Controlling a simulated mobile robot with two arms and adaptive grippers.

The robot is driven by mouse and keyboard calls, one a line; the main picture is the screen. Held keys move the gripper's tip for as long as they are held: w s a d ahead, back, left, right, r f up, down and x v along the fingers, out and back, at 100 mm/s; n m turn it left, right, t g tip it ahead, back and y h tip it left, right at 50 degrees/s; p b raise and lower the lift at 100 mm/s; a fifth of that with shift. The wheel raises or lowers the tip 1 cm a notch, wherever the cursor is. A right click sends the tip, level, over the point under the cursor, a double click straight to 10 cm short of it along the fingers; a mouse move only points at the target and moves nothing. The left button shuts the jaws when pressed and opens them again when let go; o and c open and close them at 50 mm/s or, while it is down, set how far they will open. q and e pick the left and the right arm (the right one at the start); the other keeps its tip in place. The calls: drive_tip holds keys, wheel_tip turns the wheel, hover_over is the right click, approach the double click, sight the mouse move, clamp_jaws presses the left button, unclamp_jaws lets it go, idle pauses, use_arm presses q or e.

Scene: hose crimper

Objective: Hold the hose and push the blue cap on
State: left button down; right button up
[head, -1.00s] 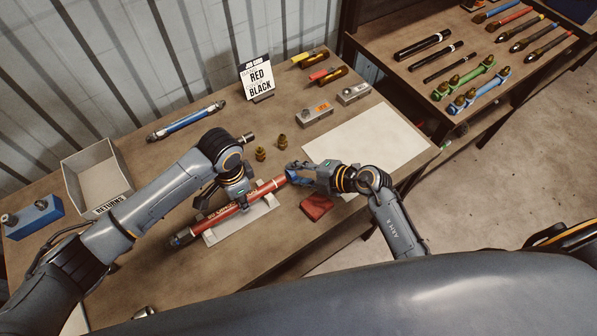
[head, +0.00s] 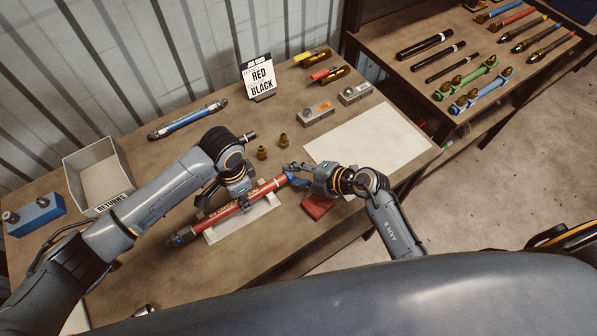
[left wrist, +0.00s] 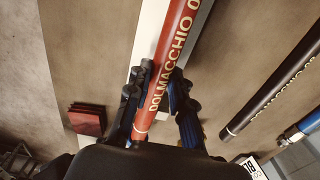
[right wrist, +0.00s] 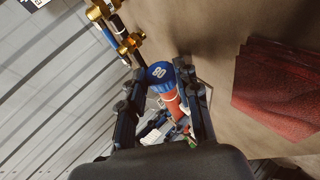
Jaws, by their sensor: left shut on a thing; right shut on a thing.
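The red hose (head: 222,212) lies slantwise over a pale cradle (head: 262,208) on the bench, a dark fitting at its lower left end. My right gripper (head: 290,178) is at the hose's upper right end, shut on the blue cap (right wrist: 160,74). In the right wrist view the cap is in line with the red hose end (right wrist: 171,101); how far it is on cannot be told.
Two brass fittings (head: 262,152) stand behind the hose. A grey returns bin (head: 98,180), a blue hose (head: 188,118) and a job card (head: 258,78) are farther back. A pale sheet (head: 375,135) lies bare at right.

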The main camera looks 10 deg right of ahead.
drive_tip(key=shift+s+a, duration=0.2)
drive_tip(key=shift+a, duration=0.3)
drive_tip(key=shift+s+a, duration=0.1)
drive_tip(key=shift+a, duration=0.15)
drive_tip(key=o, duration=0.8)
drive_tip(key=v, duration=1.2)
use_arm(q)
drive_tip(key=c, duration=1.1)
unclamp_jaws()
